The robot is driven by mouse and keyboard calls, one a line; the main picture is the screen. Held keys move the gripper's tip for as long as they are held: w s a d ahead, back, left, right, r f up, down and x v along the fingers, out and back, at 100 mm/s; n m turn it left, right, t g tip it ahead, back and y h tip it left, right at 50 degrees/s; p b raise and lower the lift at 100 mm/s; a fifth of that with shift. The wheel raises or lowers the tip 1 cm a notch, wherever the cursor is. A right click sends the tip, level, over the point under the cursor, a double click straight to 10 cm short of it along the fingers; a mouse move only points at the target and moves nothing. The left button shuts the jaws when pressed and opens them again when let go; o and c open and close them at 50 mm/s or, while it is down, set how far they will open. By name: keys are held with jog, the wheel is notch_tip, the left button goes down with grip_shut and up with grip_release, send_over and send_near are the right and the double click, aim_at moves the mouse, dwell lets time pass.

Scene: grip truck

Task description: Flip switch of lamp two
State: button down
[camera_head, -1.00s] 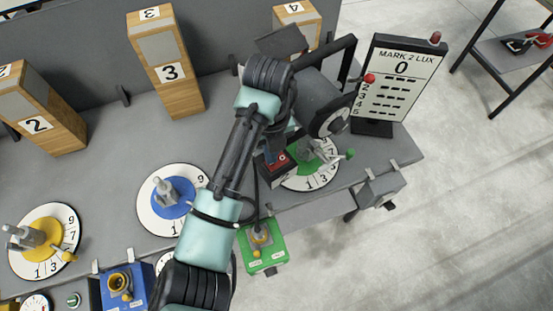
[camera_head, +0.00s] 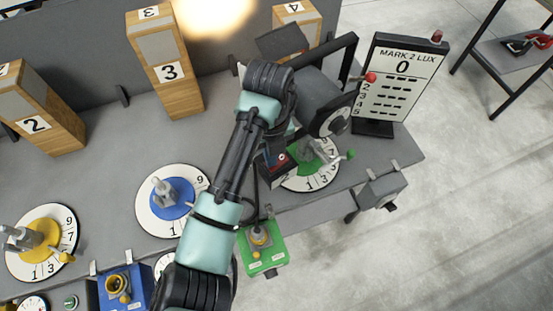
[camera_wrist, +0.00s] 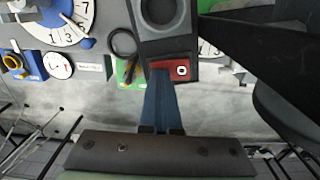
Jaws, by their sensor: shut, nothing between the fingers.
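A red rocker switch (camera_wrist: 182,71) with a white mark sits on a dark box (camera_wrist: 160,22) in the wrist view. My gripper (camera_wrist: 161,74) is shut and empty, with its fingertips at the left part of the switch. They appear to touch it. In the head view the switch (camera_head: 282,157) shows only in part beside my wrist, and my fingers are hidden there. A dark grey lamp-like unit (camera_head: 322,92) stands beside it. I cannot read a number on it. A bright warm patch of light (camera_head: 213,14) shows on the back wall.
Wooden blocks numbered 2 (camera_head: 38,124), 3 (camera_head: 168,72) and 4 (camera_head: 296,12) stand at the back. A sign (camera_head: 400,80) reads MARK 2 LUX with 0. The green dial (camera_head: 322,178), blue dial (camera_head: 173,205) and green joystick box (camera_head: 262,258) are close to my arm.

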notch_tip(320, 180, up, 7)
jog(key=p, duration=0.5)
jog(key=shift+p, duration=0.4)
dwell(0.4)
